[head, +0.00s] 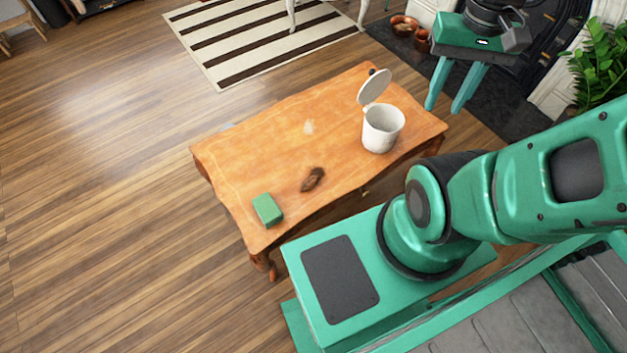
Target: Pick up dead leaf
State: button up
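A brown, curled dead leaf (313,179) lies on the orange-brown wooden table (255,155), near its front edge. My gripper (452,108) is in the upper right, held above and beyond the table's right end, well apart from the leaf. Its two green fingers point down and are spread, with nothing seen between them.
A white bin (382,129) with its lid (374,86) tipped open stands on the table's right part. A green block (267,209) lies at the front left corner. Wooden floor (110,180) is clear to the left.

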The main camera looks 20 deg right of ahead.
aim_at(311, 182)
jog(key=z, duration=2.35)
jog(key=k, duration=1.25)
jog(key=u, duration=1.55)
jog(key=i, duration=0.5)
